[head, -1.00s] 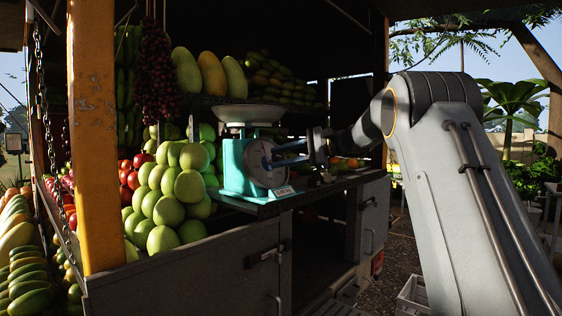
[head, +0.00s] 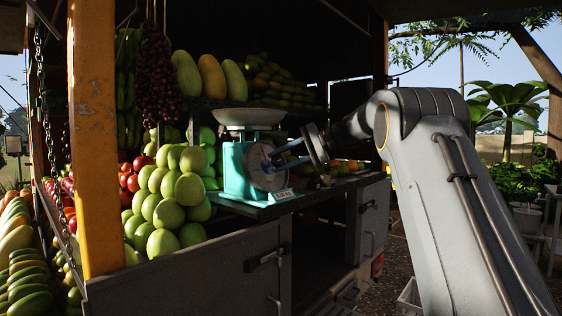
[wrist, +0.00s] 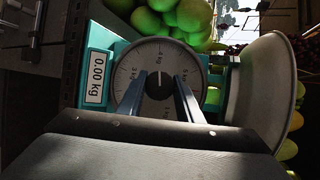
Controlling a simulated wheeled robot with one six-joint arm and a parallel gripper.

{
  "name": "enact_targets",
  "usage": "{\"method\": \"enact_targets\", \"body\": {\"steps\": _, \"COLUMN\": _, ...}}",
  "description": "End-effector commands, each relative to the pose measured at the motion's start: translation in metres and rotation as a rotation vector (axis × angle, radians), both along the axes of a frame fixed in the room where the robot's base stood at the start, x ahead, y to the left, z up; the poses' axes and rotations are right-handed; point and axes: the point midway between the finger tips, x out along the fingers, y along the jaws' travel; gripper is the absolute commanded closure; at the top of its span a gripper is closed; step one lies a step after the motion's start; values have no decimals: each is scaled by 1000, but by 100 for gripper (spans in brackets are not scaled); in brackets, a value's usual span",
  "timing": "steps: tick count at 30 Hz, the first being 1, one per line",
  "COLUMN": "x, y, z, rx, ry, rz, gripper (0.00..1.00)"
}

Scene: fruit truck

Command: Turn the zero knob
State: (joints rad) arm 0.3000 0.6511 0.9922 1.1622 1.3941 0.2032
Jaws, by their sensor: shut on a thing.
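The teal scale (head: 235,172) stands on the dark counter with its round dial facing my arm. It also shows in the wrist view (wrist: 124,47), turned on its side. The black zero knob (wrist: 159,86) sits at the middle of the dial (wrist: 141,60). My gripper (head: 270,161) reaches the dial from the right. In the wrist view its two blue fingers (wrist: 159,92) lie on either side of the knob, and it is shut on it. In the head view the knob is too small to make out behind the fingers. The label (wrist: 97,77) reads 0.00 kg.
An empty pale pan (head: 248,117) tops the scale. Green fruit (head: 165,190) is piled left of it. The counter (head: 300,197) runs right under my wrist. A yellow post (head: 92,140) stands at the left.

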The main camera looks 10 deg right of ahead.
Motion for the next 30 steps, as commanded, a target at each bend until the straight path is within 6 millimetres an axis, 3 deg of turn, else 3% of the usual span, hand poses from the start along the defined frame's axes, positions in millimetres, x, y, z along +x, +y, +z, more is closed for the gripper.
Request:
{"method": "enact_targets", "body": {"steps": 6, "x": -1, "y": 1, "z": -3, "rx": 0, "ry": 7, "rz": 4, "gripper": 90}}
{"method": "enact_targets", "body": {"steps": 7, "x": -1, "y": 1, "z": -3, "rx": 0, "ry": 7, "rz": 4, "gripper": 66}}
{"method": "enact_targets", "body": {"steps": 10, "x": 0, "y": 0, "z": -3, "rx": 1, "ry": 6, "rz": 3, "gripper": 50}}
{"method": "enact_targets", "body": {"steps": 20, "x": -1, "y": -3, "z": 0, "rx": 0, "ry": 3, "rz": -1, "gripper": 50}}
{"method": "enact_targets", "body": {"steps": 30, "x": -20, "y": -43, "z": 19, "rx": 1, "ry": 2, "rz": -2, "gripper": 50}}
